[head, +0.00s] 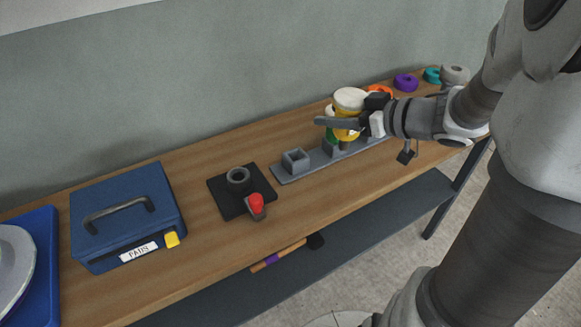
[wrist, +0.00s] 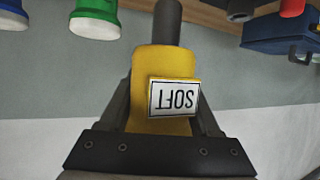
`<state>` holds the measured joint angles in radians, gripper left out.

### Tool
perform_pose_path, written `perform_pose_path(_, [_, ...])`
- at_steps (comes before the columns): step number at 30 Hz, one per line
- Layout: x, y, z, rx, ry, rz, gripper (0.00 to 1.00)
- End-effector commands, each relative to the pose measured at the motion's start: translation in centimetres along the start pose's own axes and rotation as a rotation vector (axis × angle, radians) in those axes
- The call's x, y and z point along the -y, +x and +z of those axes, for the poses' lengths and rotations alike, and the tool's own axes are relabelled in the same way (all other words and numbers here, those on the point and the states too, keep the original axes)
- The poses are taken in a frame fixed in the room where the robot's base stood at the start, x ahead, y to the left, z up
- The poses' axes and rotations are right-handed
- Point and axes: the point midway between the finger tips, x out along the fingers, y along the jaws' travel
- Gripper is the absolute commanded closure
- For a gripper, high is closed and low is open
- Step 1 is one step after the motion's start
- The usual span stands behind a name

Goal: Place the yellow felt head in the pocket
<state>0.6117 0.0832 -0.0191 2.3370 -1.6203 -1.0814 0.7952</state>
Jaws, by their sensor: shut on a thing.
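My gripper (head: 342,122) is shut on the yellow felt head (head: 348,135), which has a white pad on top and appears upright. In the wrist view the yellow head (wrist: 153,65) sits between the two fingers, with a label reading SOFT upside down and a grey stem. A grey rack (head: 285,178) lies on the bench with square pockets. Its leftmost pocket (head: 296,160) looks empty, to the left of and below the held head. The held head's lower end is hidden in the head view.
A black plate (head: 217,197) carries a grey ring and a red knob (head: 256,202). A blue case (head: 125,190) stands to the left. Orange, purple (head: 405,82) and teal rolls lie at the far right. A blue head (wrist: 96,20) shows in the wrist view.

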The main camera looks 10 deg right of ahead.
Motion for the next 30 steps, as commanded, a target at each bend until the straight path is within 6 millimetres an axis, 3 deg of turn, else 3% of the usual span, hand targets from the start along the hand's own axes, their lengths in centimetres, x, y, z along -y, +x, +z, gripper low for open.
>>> perform_pose_path(5, [0.1,1.0,0.4,-0.001,0.001,0.003,1.00])
perform_pose_path(18, [1.7,11.5,2.2,-0.001,0.000,0.002,1.00])
perform_pose_path(25, [1.9,13.2,2.3,-0.001,0.002,0.006,1.00])
perform_pose_path(30, [1.9,14.0,4.4,0.000,0.004,0.005,1.00])
